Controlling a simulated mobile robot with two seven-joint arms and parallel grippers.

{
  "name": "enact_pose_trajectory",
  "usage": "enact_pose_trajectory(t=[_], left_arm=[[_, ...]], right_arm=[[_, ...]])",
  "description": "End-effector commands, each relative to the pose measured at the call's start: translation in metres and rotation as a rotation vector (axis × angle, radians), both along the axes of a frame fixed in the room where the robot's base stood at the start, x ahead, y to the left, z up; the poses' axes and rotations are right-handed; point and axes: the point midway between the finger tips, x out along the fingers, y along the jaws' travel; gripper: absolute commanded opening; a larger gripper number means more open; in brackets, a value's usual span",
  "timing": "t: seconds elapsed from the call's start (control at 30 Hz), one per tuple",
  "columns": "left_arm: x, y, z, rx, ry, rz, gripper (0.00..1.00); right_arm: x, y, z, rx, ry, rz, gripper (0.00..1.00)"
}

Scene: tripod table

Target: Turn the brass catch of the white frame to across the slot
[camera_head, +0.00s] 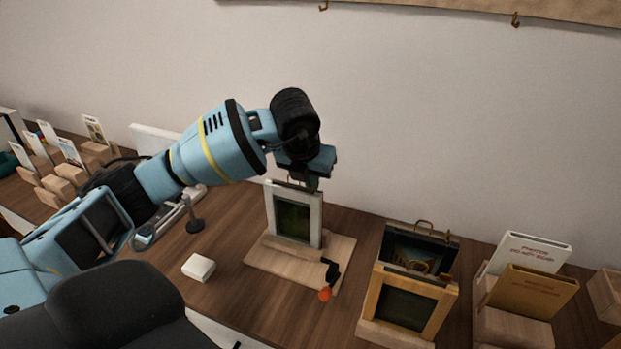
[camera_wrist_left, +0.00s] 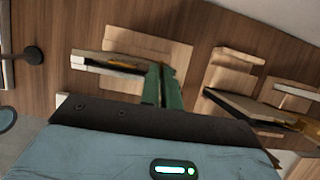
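The white frame (camera_head: 271,212) with a dark green panel stands upright on a wooden base board (camera_head: 335,250) in the head view. In the wrist view the frame (camera_wrist_left: 92,66) is seen from above, with a brass-coloured strip (camera_wrist_left: 122,65) along its top. I cannot make out which way the catch points; in the head view the gripper covers that area. My left gripper (camera_head: 314,184) is over the right part of the frame's top. Its green fingers (camera_wrist_left: 164,86) lie close together beside the frame's end in the wrist view, with nothing seen between them. My right gripper is not in view.
A wooden frame (camera_head: 370,300) with a picture behind it stands to the right, and boxed cards (camera_head: 530,290) stand beyond it. A small white block (camera_head: 198,267) lies left of the board.

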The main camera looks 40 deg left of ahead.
Motion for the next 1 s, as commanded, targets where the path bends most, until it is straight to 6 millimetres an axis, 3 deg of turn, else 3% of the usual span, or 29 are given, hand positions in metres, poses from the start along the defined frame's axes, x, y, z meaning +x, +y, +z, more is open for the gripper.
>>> enact_pose_trajectory(t=[0.13,0.3,0.67,1.0], left_arm=[[0.0,0.0,0.0,0.0,0.001,0.0,0.0],[0.0,0.0,0.0,0.0,0.001,0.0,0.26],[-0.002,0.0,0.005,-0.001,0.0,0.0,0.26],[-0.02,-0.005,0.052,0.001,-0.003,-0.001,0.26]], right_arm=[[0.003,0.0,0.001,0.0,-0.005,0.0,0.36],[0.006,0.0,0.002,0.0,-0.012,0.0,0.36],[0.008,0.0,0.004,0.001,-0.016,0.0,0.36],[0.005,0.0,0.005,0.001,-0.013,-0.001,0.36]])
